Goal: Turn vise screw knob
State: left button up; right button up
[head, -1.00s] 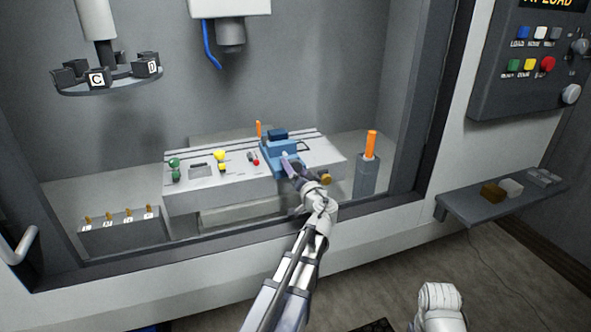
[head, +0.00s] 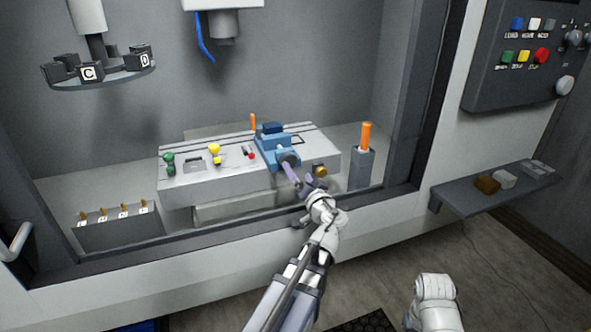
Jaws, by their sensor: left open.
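The blue vise (head: 272,140) sits on the right part of the grey slotted table in the booth. A round grey-blue knob (head: 289,158) shows at its near end. My left gripper (head: 304,179) is open in front of the vise, on the near side of the knob. One pale purple finger reaches up close to the knob; I cannot tell if it touches. The other finger is to the right, below a brass knob (head: 320,170) on the table's front.
The grey table (head: 230,184) also carries green, yellow and red parts. An orange-handled tool stands in a grey holder (head: 362,168) to the right. The booth's front sill (head: 200,246) lies under my left arm. A side shelf (head: 470,199) and control panel (head: 520,60) are at right.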

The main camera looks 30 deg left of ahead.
aim_at(290, 163)
pick_arm(q)
jog(key=shift+s+d, duration=0.1)
jog(key=shift+d, duration=0.05)
jog(key=m, duration=2.7)
jog(key=shift+s+d+f, duration=0.2)
jog(key=shift+s+d, duration=0.05)
jog(key=shift+s, duration=0.1)
jog(key=shift+x, duration=3.95)
